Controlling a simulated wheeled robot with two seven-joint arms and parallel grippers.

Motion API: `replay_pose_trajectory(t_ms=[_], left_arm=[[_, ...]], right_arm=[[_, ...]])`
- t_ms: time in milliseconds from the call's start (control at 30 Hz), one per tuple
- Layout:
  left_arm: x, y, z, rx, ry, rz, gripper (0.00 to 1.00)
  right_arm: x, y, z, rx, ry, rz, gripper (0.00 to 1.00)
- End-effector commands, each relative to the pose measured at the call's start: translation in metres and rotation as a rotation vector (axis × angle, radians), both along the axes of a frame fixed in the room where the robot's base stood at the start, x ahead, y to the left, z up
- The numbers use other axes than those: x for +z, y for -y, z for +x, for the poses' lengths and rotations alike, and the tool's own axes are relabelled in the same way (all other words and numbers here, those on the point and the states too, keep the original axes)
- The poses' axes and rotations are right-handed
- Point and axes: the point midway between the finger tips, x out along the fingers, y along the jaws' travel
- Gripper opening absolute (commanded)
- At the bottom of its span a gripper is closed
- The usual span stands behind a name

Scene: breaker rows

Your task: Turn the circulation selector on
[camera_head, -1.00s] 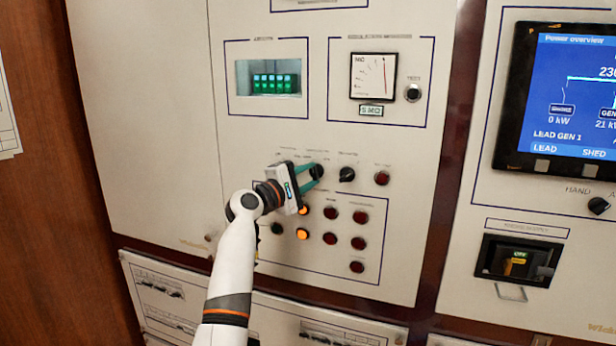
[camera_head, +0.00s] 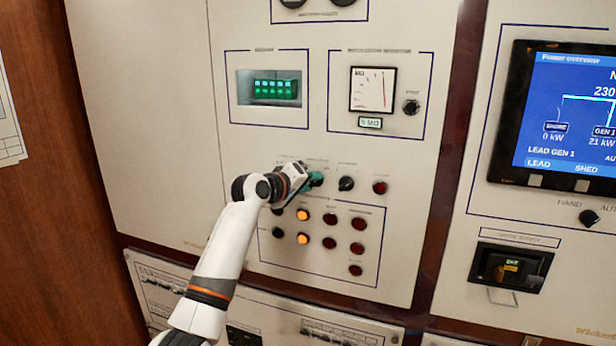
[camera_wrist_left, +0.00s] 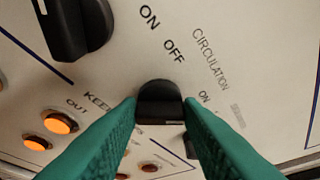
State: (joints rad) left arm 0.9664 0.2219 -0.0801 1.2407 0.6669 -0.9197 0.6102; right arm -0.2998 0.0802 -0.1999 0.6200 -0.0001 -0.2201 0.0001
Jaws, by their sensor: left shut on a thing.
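The circulation selector (camera_wrist_left: 160,102) is a black rotary knob on the white panel. In the left wrist view it sits between my two green fingers, beside the printed words CIRCULATION, OFF and ON. My left gripper (camera_head: 315,180) is shut on this knob; in the head view the fingers largely hide it. The fingertips also show in the left wrist view (camera_wrist_left: 160,108). Which mark the knob points to cannot be told. My right gripper is in neither view.
Another black knob (camera_head: 346,184) and a red lamp (camera_head: 379,187) are to the right of the gripper. Orange lamps (camera_head: 303,239) and dark red ones (camera_head: 357,248) are below. A gauge (camera_head: 372,89) is above. A screen (camera_head: 568,110) is on the right.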

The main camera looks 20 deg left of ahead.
Motion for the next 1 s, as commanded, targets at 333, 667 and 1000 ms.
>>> replay_pose_trajectory(t_ms=[333, 667, 1000], left_arm=[[0.0005, 0.0015, -0.0001, -0.001, 0.002, 0.136, 0.10], [-0.0004, 0.0015, -0.0001, -0.001, 0.003, 0.160, 0.10], [-0.0002, 0.0014, 0.0000, 0.000, 0.003, 0.159, 0.53]], right_arm=[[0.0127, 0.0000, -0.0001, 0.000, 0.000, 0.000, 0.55], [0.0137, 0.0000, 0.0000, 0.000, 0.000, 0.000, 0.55], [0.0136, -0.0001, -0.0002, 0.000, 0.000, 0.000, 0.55]])
